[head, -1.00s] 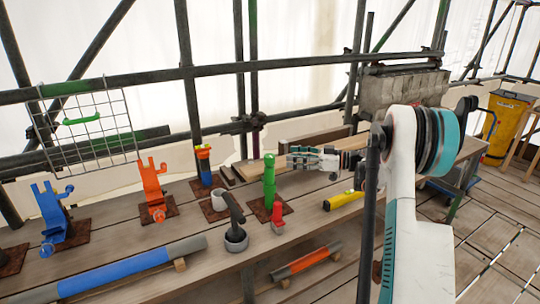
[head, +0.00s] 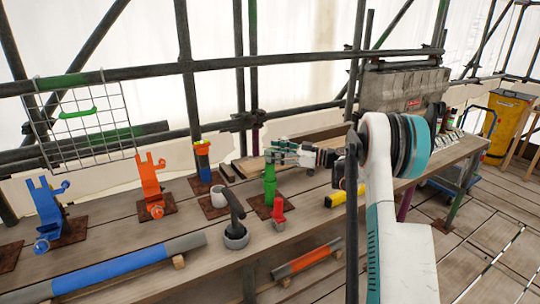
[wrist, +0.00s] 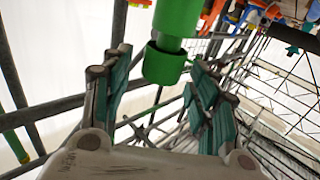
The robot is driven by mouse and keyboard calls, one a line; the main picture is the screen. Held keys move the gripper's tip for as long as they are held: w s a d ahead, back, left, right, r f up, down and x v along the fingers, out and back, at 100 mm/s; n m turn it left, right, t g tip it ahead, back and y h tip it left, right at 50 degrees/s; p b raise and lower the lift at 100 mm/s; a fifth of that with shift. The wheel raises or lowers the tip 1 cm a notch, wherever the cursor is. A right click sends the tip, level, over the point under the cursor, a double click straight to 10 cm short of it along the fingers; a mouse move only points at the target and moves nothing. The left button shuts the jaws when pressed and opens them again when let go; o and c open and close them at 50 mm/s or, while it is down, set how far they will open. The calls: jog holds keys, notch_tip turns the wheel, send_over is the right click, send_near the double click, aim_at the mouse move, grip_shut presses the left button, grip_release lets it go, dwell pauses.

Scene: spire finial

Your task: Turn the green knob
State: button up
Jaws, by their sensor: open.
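The green knob (head: 270,186) is an upright green cylinder on a rusty plate on the bench. In the wrist view it shows as two green sections (wrist: 166,64) with a narrower neck between them. My gripper (head: 272,152) is open at the top of the green piece, partly covering it in the head view. In the wrist view my gripper (wrist: 158,68) has one finger on each side of the lower green section, with visible gaps. I cannot tell whether either finger touches it.
A small red piece (head: 278,208) stands close in front of the green one. A grey cup with a dark handle (head: 236,236), a white cup (head: 217,196), an orange bracket (head: 151,184) and a blue bracket (head: 47,208) stand to the left. Scaffold poles (head: 184,75) run behind the bench.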

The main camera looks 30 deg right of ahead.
jog(key=shift+x, duration=1.05)
jog(key=c, duration=1.1)
jog(key=shift+m+t+h, duration=0.4)
jog(key=shift+t+h, duration=0.1)
